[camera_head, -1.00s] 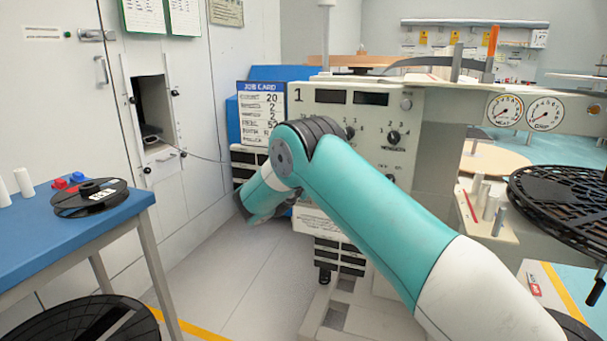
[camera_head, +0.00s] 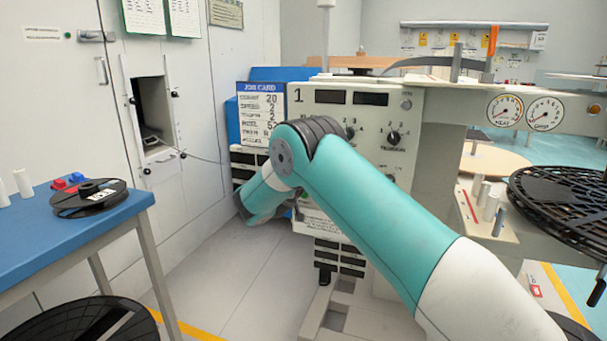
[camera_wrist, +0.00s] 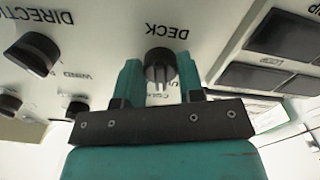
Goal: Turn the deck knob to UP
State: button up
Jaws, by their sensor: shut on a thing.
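The deck knob (camera_wrist: 160,72) is a dark round knob on the light panel, under an upside-down DECK label in the wrist view. My gripper (camera_wrist: 159,64) has one teal finger on each side of the knob and is shut on it. Part of the lettering near the knob is covered by the fingers, and I cannot tell which mark the knob points to. In the head view my arm hides the knob and the gripper, in front of the machine's panel (camera_head: 370,120).
In the wrist view the direction knob (camera_wrist: 32,54) sits to the left and dark rectangular windows (camera_wrist: 285,36) to the right, both close to the fingers. In the head view a blue table (camera_head: 90,225) with a black reel (camera_head: 90,197) stands left. Floor between table and machine is clear.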

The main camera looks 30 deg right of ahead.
jog(key=n, duration=0.3)
jog(key=shift+s+f+p, duration=0.1)
jog(key=shift+p, duration=0.3)
jog(key=shift+n, duration=0.5)
jog(key=o, duration=0.9)
jog(key=b+v, duration=1.2)
jog(key=v, duration=0.5)
jog(key=shift+s+a, duration=0.15)
